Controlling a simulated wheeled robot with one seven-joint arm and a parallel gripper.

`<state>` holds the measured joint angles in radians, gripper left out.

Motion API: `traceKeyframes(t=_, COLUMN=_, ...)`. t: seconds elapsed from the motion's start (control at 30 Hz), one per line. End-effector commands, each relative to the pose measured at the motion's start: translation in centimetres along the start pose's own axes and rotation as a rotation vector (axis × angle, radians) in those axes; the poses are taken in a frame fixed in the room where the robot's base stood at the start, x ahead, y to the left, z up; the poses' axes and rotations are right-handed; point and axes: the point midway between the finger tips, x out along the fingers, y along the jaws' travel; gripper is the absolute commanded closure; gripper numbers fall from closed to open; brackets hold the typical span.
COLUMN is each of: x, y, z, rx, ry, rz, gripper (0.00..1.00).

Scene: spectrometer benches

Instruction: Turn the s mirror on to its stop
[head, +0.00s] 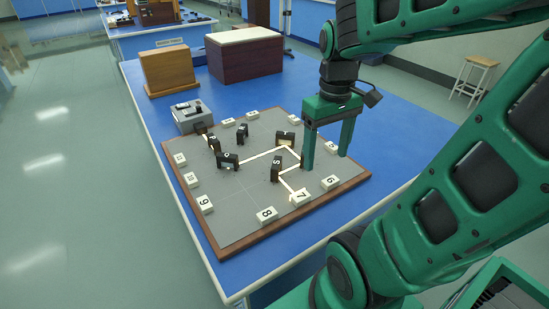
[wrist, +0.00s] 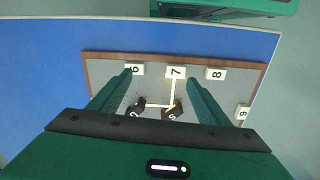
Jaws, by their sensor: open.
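The s mirror (head: 276,170) is a small dark upright block with a pale letter S on top. It stands on the grey board (head: 240,205), left of my gripper in the head view. In the wrist view the s mirror (wrist: 172,115) shows near the lower middle, partly cut off by my gripper body. My gripper (head: 327,162) is open and empty, its two green fingers pointing down over the board's right side, apart from the mirror. In the wrist view my gripper's fingers (wrist: 160,76) are spread wide. A pale beam line runs to the s mirror and on to card 7 (head: 301,198).
Other dark lettered blocks stand close by, such as one (head: 228,161) to the left and one (head: 285,138) behind. Numbered white cards, including card 8 (head: 267,215), line the board's edge. A grey box (head: 192,116) and wooden boxes (head: 170,70) stand farther back.

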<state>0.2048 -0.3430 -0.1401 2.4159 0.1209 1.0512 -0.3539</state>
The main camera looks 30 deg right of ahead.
Motion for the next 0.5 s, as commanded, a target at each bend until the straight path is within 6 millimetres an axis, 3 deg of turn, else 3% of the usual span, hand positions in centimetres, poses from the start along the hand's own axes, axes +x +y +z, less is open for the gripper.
traceKeyframes(t=0.03, x=-0.3, y=-0.5, z=-2.3, rx=-0.115, ry=-0.003, rz=0.004, gripper=0.3)
traceKeyframes(t=0.2, x=-0.8, y=-2.7, z=-9.0, rx=-0.513, ry=0.001, rz=0.001, gripper=0.3)
traceKeyframes(t=0.33, x=-0.6, y=-4.3, z=-12.5, rx=-0.73, ry=0.005, rz=-0.007, gripper=0.3)
traceKeyframes(t=0.5, x=-0.4, y=-5.4, z=-14.5, rx=-0.864, ry=0.011, rz=-0.013, gripper=0.3)
